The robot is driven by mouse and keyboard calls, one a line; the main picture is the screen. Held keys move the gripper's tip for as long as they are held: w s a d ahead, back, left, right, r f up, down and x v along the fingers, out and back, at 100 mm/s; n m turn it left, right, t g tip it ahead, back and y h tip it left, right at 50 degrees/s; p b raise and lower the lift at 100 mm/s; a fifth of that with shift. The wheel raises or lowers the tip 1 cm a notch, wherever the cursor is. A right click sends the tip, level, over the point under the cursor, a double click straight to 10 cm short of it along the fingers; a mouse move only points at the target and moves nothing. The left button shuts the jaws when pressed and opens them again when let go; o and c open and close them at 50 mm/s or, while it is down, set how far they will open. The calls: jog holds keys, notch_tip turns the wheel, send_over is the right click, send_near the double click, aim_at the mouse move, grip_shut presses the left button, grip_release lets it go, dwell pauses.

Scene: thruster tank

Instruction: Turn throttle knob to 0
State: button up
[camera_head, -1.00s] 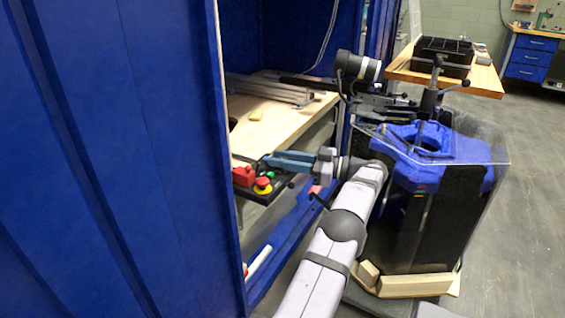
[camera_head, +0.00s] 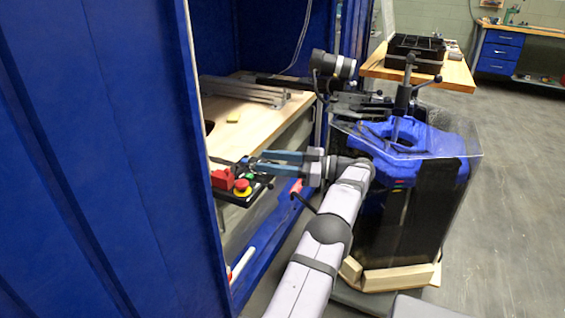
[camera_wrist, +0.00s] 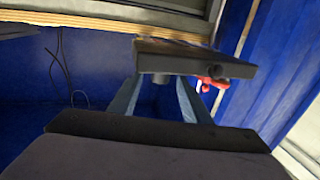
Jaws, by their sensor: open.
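A small black control box (camera_head: 237,197) projects from the bench front in the head view, with a red block, a red mushroom button (camera_head: 242,186) on a yellow base and a green button on it. My gripper (camera_head: 254,162) reaches in from the right, its two blue fingers apart at the box's far side. In the wrist view the box (camera_wrist: 195,57) lies across the fingertips. A short dark cylinder (camera_wrist: 160,78), perhaps the throttle knob, shows between the open fingers. No clear contact with it shows. Its dial marking cannot be read.
A blue-walled booth encloses a wooden bench (camera_head: 262,122) with metal rails. A black machine with a blue top (camera_head: 405,150) and clear cover stands right of my arm. A wooden table (camera_head: 450,74) with a black tray is behind. Grey floor on the right is open.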

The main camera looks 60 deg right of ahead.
jog(key=shift+p+v, duration=1.7)
jog(key=shift+v, duration=0.7)
jog(key=shift+a, duration=0.1)
